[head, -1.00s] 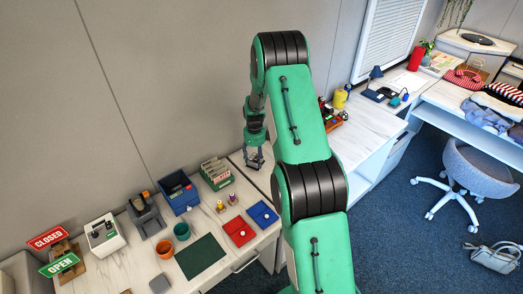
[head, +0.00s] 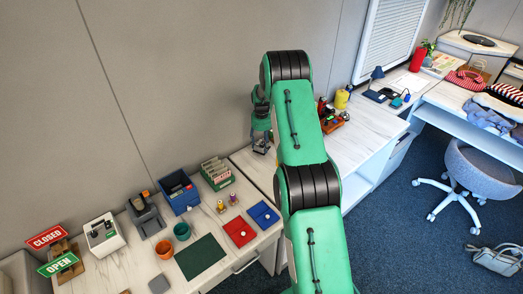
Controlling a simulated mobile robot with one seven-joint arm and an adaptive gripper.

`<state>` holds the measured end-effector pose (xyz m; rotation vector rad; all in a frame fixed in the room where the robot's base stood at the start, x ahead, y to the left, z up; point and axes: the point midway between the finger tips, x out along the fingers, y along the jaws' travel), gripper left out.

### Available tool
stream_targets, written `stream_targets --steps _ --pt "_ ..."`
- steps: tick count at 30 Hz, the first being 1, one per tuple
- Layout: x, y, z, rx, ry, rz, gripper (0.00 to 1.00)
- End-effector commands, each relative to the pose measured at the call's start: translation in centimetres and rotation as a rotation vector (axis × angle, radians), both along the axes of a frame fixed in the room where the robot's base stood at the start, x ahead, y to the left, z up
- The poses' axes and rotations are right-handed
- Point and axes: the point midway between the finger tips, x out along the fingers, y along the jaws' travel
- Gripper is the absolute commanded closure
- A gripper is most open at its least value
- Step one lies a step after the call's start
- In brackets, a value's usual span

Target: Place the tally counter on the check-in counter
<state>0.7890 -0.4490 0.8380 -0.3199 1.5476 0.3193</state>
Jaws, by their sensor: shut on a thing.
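My gripper (head: 261,149) is small in the head view, over the left end of the right-hand white worktop, close to the wall. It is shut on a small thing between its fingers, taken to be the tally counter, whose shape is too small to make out. The white wood-grain counter (head: 218,222) with the desk items runs along the wall to the lower left; I take it as the check-in counter, though no label shows. My gripper is to the right of its items. My green arm hides part of the right-hand worktop.
On the left counter stand a green card box (head: 217,174), a blue bin (head: 179,192), red (head: 240,232) and blue (head: 263,214) pads, a dark green mat (head: 200,257), cups and signs. A red-brown tool holder (head: 331,121) stands behind my arm on the right-hand worktop.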

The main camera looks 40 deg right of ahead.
Motion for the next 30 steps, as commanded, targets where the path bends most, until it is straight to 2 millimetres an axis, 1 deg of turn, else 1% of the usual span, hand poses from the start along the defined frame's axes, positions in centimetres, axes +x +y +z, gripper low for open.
stream_targets --steps 4,7,15,17,30 --pt "0.0 0.0 0.1 -0.001 -0.001 0.0 1.0" --pt "0.0 0.0 -0.2 -0.001 0.0 0.0 1.0" --pt "0.0 0.0 -2.9 -0.001 -0.001 0.0 1.0" --pt "0.1 0.0 -3.2 -0.001 -0.002 0.0 1.0" --pt "0.0 0.0 -3.6 -0.001 -0.001 0.0 1.0"
